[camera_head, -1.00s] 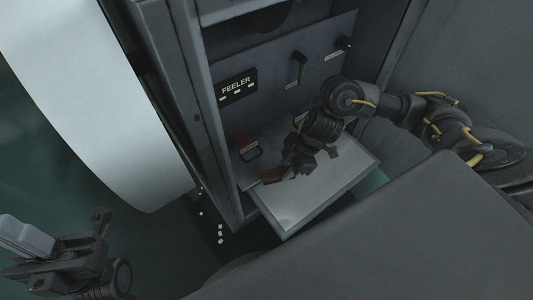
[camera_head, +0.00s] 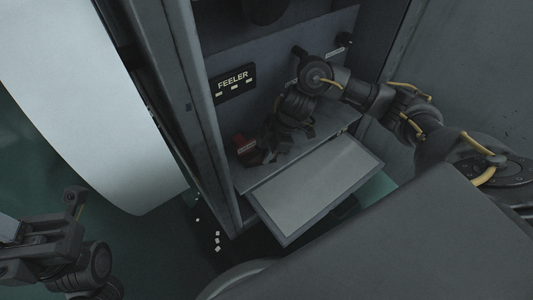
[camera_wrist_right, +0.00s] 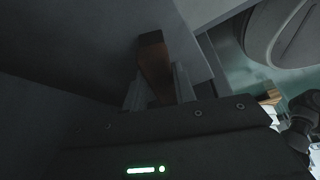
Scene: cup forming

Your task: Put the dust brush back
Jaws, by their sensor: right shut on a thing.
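The dust brush shows in the right wrist view as a brown wooden block (camera_wrist_right: 152,52) between the two fingers of my right gripper (camera_wrist_right: 158,84). The gripper is shut on it. In the head view my right gripper (camera_head: 266,148) is inside the cabinet, just right of a small red holder (camera_head: 243,146) with a label. The arm and gripper hide the brush there, and I cannot tell whether it touches the holder or the shelf. My left gripper (camera_head: 35,250) is at the lower left, cut by the frame edge and far from the brush.
A grey flat tray (camera_head: 315,185) juts out in front of the cabinet shelf and is bare. The cabinet's left post (camera_head: 205,130) stands close to the holder. Small white bits (camera_head: 217,241) lie at lower left.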

